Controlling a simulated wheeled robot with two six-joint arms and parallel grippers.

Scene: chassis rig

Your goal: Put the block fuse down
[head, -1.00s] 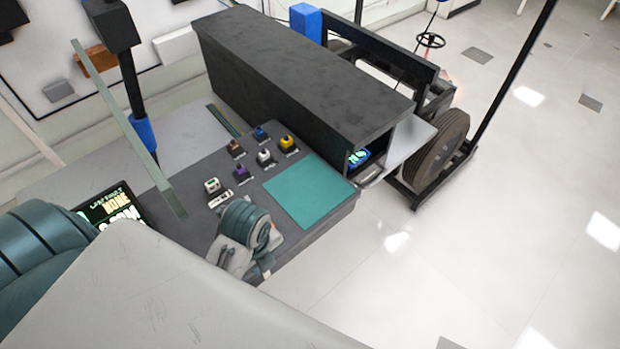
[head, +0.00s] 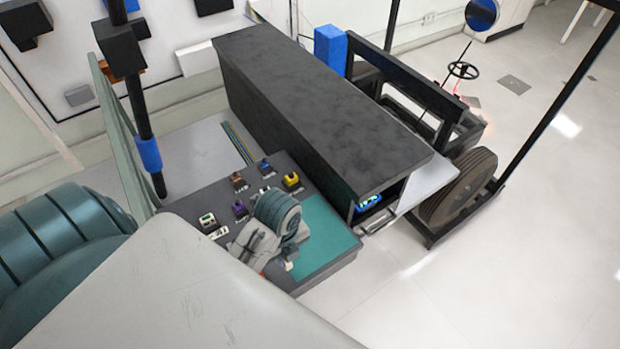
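Several small coloured blocks with labels stand on a dark board: a white one (head: 207,220), a purple one (head: 239,208), a brown one (head: 238,180), a blue one (head: 265,166) and a yellow one (head: 291,181). I cannot tell which is the block fuse. My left gripper (head: 262,258) is at the board's front, beside the left edge of the teal pad (head: 318,240). Its wrist hides part of the board and pad. A small pale piece (head: 291,253) shows next to it; whether it is held is unclear. The fingers are too hidden to read. My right gripper is out of view.
A long black box housing (head: 320,105) with an open end stands behind the pad, with a blue lit device (head: 368,202) inside. A wheel (head: 460,187) and frame stand to the right. A black post (head: 140,105) rises at the left.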

